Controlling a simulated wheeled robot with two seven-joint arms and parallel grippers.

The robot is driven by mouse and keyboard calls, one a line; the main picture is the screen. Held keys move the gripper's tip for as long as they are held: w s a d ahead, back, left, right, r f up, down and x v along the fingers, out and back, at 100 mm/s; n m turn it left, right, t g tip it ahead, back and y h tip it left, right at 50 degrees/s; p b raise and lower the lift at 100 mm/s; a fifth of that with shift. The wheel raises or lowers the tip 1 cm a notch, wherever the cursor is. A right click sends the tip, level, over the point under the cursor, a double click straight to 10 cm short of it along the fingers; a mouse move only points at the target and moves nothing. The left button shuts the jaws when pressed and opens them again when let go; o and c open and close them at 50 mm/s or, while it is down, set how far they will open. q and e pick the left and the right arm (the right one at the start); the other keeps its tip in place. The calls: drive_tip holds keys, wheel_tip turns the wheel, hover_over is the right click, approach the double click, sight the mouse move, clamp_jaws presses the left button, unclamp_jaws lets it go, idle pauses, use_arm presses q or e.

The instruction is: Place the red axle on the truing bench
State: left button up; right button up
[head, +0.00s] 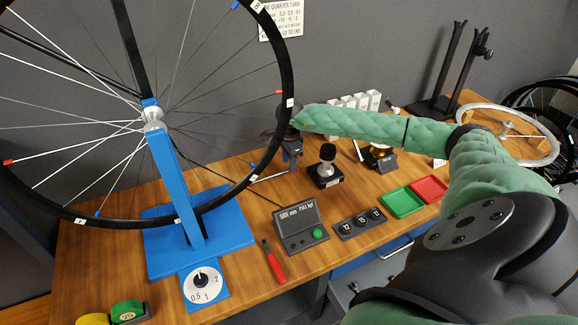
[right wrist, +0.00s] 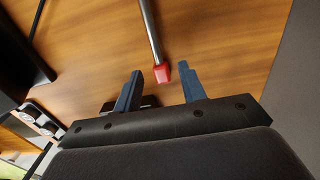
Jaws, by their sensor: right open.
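In the right wrist view a thin silver rod with a red end (right wrist: 162,72), which looks like the red axle, lies over the wooden surface. Its red end is between or just beyond my fingertips. My right gripper (right wrist: 161,73) is open around that spot, and I cannot tell if it touches. In the head view my right gripper (head: 289,161) points down over the bench, right of the wheel rim; the rod is hard to make out there. The wooden bench (head: 130,225) carries a blue truing stand (head: 172,165) holding a large spoked wheel (head: 287,75). My left gripper is not in view.
A grey console (head: 302,230), a red-handled tool (head: 273,262) and a dial (head: 203,284) are near the front. A black-knobbed device (head: 326,168), green tray (head: 402,202) and red tray (head: 430,188) stand to the right. A dark fork stand (head: 440,105) is behind.

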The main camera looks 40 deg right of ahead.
wheel_tip(320, 180, up, 10)
drive_tip(key=shift+f, duration=0.2)
drive_tip(key=shift+d, duration=0.1)
idle(0.5)
